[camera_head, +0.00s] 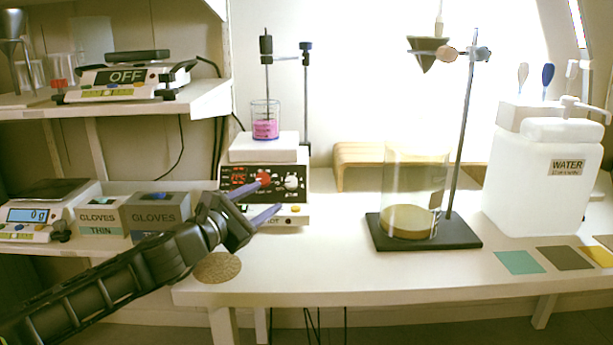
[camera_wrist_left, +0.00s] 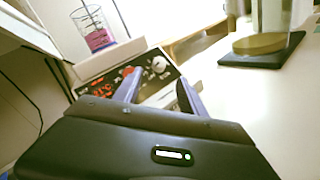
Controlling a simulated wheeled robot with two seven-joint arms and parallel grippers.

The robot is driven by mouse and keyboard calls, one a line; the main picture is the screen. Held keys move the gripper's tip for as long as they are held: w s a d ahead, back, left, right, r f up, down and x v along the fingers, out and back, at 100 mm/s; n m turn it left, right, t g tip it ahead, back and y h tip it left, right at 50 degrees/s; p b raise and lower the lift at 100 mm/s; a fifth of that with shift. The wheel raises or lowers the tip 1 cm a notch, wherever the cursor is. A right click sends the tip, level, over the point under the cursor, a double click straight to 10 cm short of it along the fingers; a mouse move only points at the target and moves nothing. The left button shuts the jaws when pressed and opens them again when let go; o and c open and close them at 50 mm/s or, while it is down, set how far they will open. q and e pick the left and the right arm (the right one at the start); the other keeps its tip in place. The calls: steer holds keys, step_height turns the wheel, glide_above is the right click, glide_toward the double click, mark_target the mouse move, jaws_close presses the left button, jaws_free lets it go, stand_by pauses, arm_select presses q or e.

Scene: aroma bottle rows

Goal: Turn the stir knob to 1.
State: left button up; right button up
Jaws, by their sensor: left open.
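The stirrer hot plate (camera_head: 265,172) stands at the left end of the white table. Its dark front panel has a red knob (camera_head: 263,179) and a white knob (camera_head: 291,183) beside it; I cannot read which is the stir knob. In the left wrist view the red knob (camera_wrist_left: 127,71) and the white knob (camera_wrist_left: 160,65) show past my fingers. My left gripper (camera_head: 262,205) is open and empty, just in front of the panel's lower left part. Its fingers appear apart from both knobs. My right gripper is not in view.
A beaker of pink liquid (camera_head: 265,128) sits on the plate's white top. A cork disc (camera_head: 217,267) lies on the table's left corner. A glass cylinder (camera_head: 415,185) on a dark stand base and a white water container (camera_head: 540,175) are to the right. Glove boxes (camera_head: 155,214) stand left.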

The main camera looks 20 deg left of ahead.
mark_target(290, 183)
arm_select(q)
steer(key=shift+w+d, duration=0.1)
steer(key=shift+w, duration=0.35)
steer(key=shift+s+r, duration=0.1)
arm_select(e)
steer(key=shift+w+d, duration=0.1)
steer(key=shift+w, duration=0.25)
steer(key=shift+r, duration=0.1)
arm_select(q)
steer(key=shift+w+d+b, duration=0.25)
steer(key=shift+w+b, duration=0.05)
steer(key=shift+w, duration=0.35)
steer(key=shift+b+x, duration=0.4)
steer(key=shift+x, duration=2.85)
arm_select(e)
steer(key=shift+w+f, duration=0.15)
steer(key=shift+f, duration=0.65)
arm_select(q)
steer(key=shift+a, duration=0.1)
steer(key=shift+c, duration=0.4)
jaws_close()
